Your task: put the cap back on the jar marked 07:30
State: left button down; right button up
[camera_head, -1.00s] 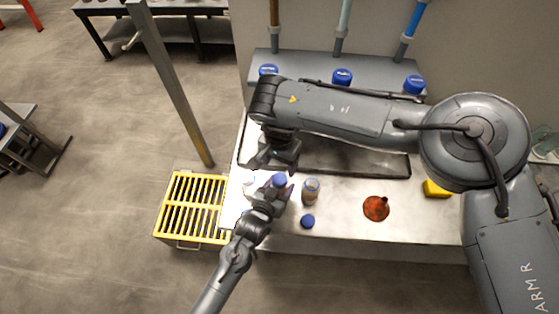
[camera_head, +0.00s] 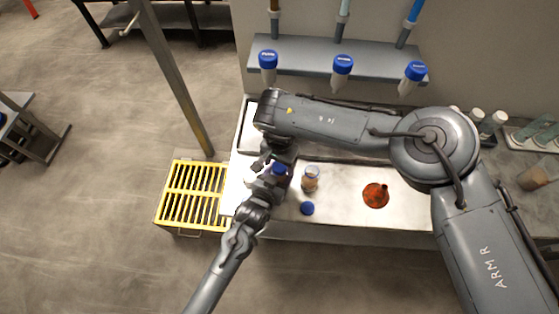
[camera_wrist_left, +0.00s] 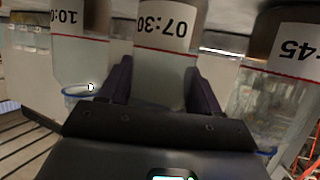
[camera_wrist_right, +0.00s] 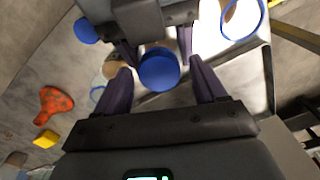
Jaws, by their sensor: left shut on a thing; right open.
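The jar marked 07:30 (camera_wrist_left: 165,62) stands between the fingers of my left gripper (camera_wrist_left: 160,88), which is shut on it. A blue cap (camera_head: 280,168) sits at the top of this jar; whether it is fully seated cannot be told. In the right wrist view the blue cap (camera_wrist_right: 159,72) lies between the fingers of my right gripper (camera_wrist_right: 166,82), with gaps on both sides. My right gripper (camera_head: 277,157) is open and comes down from above, partly hidden by its own arm. My left gripper also shows in the head view (camera_head: 274,180).
A jar without a cap (camera_head: 311,178) stands right of the grippers, with a loose blue cap (camera_head: 307,208) in front. An orange-red funnel-like thing (camera_head: 376,195) lies further right. A yellow-slatted crate (camera_head: 195,192) stands left. Blue-capped bottles (camera_head: 343,66) hang at the rear shelf.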

jog(key=shift+c, duration=0.2)
jog(key=c, duration=1.1)
jog(key=m, duration=1.4)
jog(key=shift+m, duration=0.4)
jog(key=m, duration=0.4)
jog(key=shift+m, duration=0.3)
jog(key=o, duration=1.1)
jog(key=shift+o, duration=0.5)
jog(key=shift+s, duration=0.1)
